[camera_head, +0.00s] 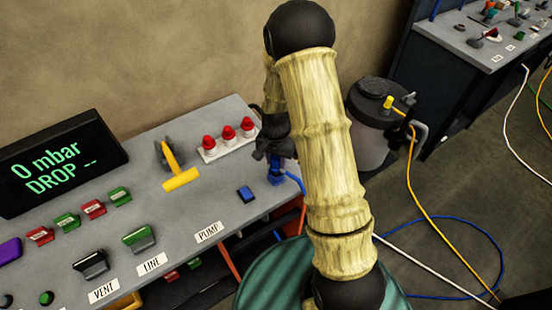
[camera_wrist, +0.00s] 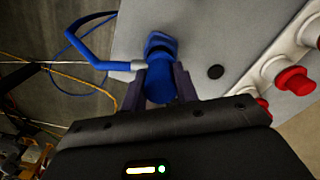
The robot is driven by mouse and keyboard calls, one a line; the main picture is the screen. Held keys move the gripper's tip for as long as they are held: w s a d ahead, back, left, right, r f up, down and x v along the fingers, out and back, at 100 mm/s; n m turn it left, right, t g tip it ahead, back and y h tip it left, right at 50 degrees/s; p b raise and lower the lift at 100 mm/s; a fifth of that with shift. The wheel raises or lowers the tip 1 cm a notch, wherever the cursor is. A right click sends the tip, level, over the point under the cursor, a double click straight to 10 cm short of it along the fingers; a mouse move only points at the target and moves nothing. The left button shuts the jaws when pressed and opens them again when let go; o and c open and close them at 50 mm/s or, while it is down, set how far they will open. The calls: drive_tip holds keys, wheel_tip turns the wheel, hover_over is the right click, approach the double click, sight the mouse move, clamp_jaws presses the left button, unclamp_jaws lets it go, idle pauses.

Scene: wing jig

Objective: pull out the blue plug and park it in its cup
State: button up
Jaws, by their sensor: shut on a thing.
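The blue plug (camera_head: 276,174) shows in the head view below my gripper (camera_head: 275,150), at the right end of the grey console, with a blue hose leaving it. In the wrist view my gripper (camera_wrist: 159,92) is shut on the blue plug (camera_wrist: 159,84). A blue hose (camera_wrist: 90,62) leads off to the left there. A darker blue part (camera_wrist: 160,45) shows just beyond the plug. Whether the plug sits in a socket or is clear of the console cannot be told. I cannot identify its cup for certain.
A white strip with three red knobs (camera_head: 228,138) stands close by at the back. A blue block (camera_head: 246,193) and a yellow T-handle (camera_head: 180,180) are on the console (camera_head: 215,180). A canister (camera_head: 372,130) stands at right.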

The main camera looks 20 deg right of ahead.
drive_tip(key=shift+f+b, duration=0.6)
drive_tip(key=shift+f, duration=0.25)
idle(0.3)
drive_tip(key=o, duration=1)
wheel_tip(320, 180, up, 18)
drive_tip(key=b, duration=0.3)
drive_tip(key=shift+f, duration=0.25)
